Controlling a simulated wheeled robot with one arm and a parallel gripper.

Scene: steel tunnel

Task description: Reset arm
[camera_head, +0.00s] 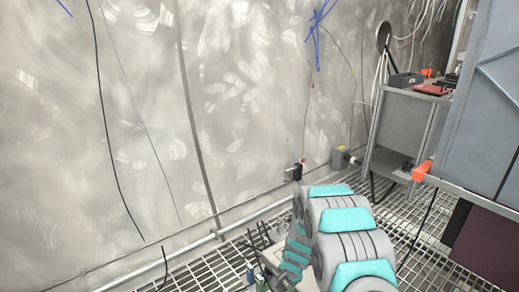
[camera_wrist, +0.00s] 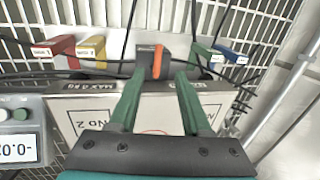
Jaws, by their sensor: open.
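My gripper (camera_wrist: 161,76) shows in the wrist view with its two green fingers spread apart. A dark grey and orange piece (camera_wrist: 157,62) stands just beyond and between the fingertips. I cannot tell whether the fingers touch it. No object is seen clamped in the gripper. In the head view my arm, grey with teal pads, reaches down at the lower middle, and the gripper end is mostly hidden behind it.
A pale box (camera_wrist: 75,120) marked "No 2" lies under the fingers. Red (camera_wrist: 53,48), yellow (camera_wrist: 92,49), green (camera_wrist: 205,54) and blue (camera_wrist: 230,57) blocks stand beyond it. A display unit (camera_wrist: 20,140) is at left. A grey cabinet (camera_head: 485,110) and shelf (camera_head: 400,125) stand right; a wall (camera_head: 140,120) rises behind.

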